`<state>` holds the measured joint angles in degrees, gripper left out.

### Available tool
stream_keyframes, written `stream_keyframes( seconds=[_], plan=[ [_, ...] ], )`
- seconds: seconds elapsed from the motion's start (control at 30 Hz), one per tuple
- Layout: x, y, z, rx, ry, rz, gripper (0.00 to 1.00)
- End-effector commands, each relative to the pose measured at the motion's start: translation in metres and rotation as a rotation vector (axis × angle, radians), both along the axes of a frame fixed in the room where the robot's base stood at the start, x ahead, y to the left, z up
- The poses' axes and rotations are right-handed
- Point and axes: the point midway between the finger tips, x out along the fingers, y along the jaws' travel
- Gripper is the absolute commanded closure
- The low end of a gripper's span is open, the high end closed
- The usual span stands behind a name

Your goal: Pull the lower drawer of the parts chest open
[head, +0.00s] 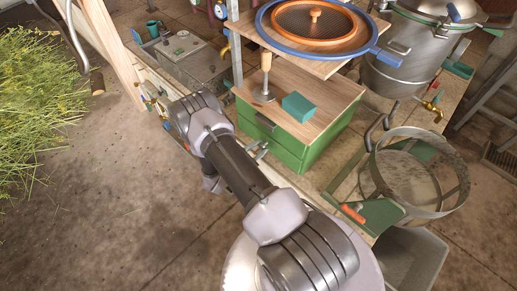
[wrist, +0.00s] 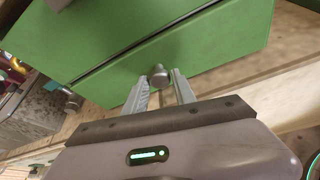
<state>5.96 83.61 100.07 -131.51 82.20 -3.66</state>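The parts chest is a green box with a wooden top (head: 325,101). Its lower drawer (head: 289,158) is the green front below a seam, and looks shut. In the wrist view the lower drawer (wrist: 215,52) fills the upper middle, with a round grey knob (wrist: 158,76) on it. My gripper (wrist: 160,77) is open, its two fingers pointing at the drawer front. The knob shows between the fingertips, with gaps at both sides; I cannot tell how deep it sits between them. In the head view my gripper is small beside the chest front, partly hidden by my arm.
A dark handle (head: 266,122) is on the upper drawer. A teal block (head: 299,106) and a wooden-handled tool (head: 266,78) stand on the chest top. A second grey knob-like part (wrist: 72,98) shows at left. A round metal hoop (head: 392,196) stands right; floor in front is clear.

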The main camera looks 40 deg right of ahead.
Motion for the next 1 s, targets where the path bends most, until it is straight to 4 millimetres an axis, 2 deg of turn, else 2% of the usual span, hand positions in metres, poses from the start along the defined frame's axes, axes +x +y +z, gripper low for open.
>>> stream_keyframes(
  seconds=[0.03,0.13,0.17,1.0],
  plan=[
    [0.0,0.0001,0.0,0.0,0.0,0.0,0.8],
    [0.0,0.0001,-0.0001,0.0,0.0,0.0,0.99],
    [0.0,0.0002,0.0,0.0,0.0,0.0,1.0],
    [-0.0001,0.0003,-0.0001,0.0,0.0,0.0,1.0]
  ],
)
